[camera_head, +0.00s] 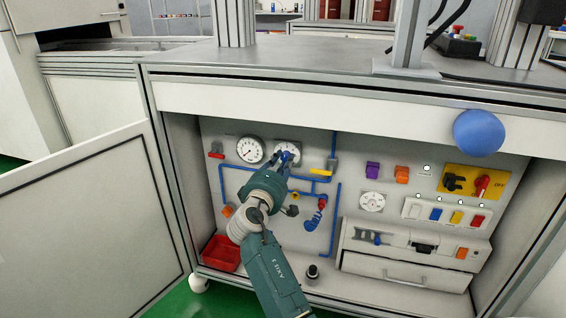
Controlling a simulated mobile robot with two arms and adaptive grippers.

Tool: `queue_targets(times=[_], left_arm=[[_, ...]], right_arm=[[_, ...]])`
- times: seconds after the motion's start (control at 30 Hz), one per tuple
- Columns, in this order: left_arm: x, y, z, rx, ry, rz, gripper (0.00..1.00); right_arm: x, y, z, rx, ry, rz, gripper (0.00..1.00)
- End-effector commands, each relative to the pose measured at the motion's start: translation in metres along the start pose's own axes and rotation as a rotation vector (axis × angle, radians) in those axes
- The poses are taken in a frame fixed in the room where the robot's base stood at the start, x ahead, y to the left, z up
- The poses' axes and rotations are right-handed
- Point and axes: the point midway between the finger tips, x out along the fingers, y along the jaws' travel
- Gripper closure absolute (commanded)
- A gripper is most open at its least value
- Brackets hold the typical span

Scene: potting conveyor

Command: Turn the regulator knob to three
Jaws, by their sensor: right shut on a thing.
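My right gripper (287,157) reaches into the open cabinet from below. Its fingers are shut on a small blue regulator knob (290,154) at a round white dial (287,145) on the back panel. The fingers cover most of the knob and the lower part of the dial, so the knob's setting cannot be read. A similar white gauge (250,150) with a dark needle sits just to the left. My left gripper is not in view.
Blue pipes (334,225) run around the arm. A yellow plate with a red rotary switch (482,186), several coloured buttons and a white dial (373,202) are to the right. A red bin (221,253) stands lower left. An open door (85,225) flanks the cabinet; a blue ball (478,132) is at its top edge.

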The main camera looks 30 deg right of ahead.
Motion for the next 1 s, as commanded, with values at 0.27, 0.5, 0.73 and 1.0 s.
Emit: queue_targets(times=[0.27, 0.5, 0.73, 1.0], left_arm=[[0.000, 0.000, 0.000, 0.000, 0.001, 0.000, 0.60], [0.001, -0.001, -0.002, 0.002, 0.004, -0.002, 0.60], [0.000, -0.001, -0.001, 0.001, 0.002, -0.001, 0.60], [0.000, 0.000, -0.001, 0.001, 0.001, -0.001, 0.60]], right_arm=[[-0.001, -0.002, -0.002, -0.001, 0.003, -0.004, 0.60], [-0.007, -0.002, -0.002, -0.001, 0.003, -0.003, 0.60], [-0.044, -0.003, -0.002, -0.001, 0.005, -0.005, 0.60], [-0.074, -0.002, -0.002, 0.000, 0.005, -0.005, 0.60]])
